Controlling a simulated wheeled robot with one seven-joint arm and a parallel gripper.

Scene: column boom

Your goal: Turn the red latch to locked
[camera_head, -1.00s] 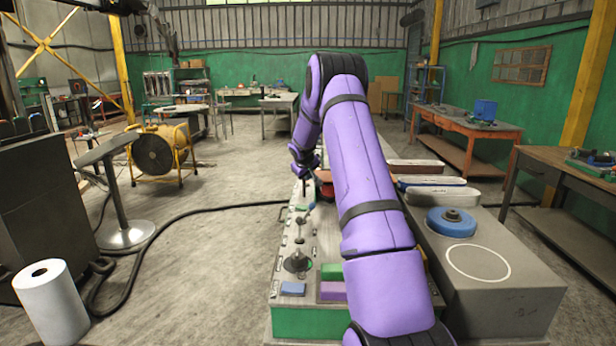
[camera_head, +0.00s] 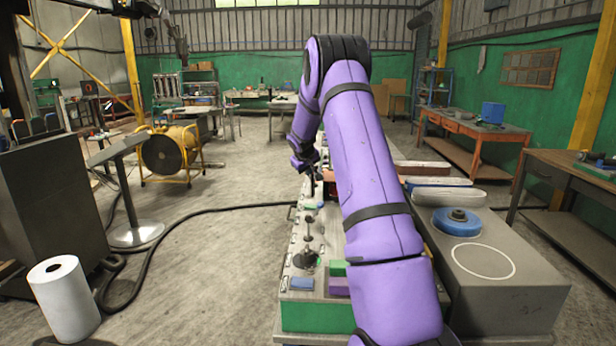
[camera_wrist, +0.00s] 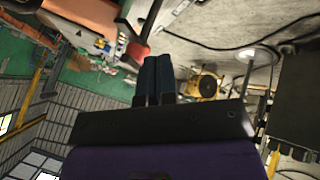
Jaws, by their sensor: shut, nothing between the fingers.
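My gripper (camera_head: 313,192) is at the far part of the narrow bench panel (camera_head: 302,228), pointing down, partly hidden by my purple arm. In the wrist view my gripper's two dark fingers (camera_wrist: 155,60) are together with nothing between them. A red rounded knob (camera_wrist: 138,52) shows just left of the fingertips; it may be the end of the red latch. I cannot tell whether it touches a finger. The latch's markings and setting cannot be made out, and in the head view it is not clearly visible.
The panel also carries a dark round knob (camera_head: 306,260), a blue block (camera_head: 301,284) and a green block (camera_head: 338,268). A blue disc (camera_head: 456,221) sits on the grey box at right. A black hose (camera_head: 215,210) crosses the floor. Open floor lies left of the bench.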

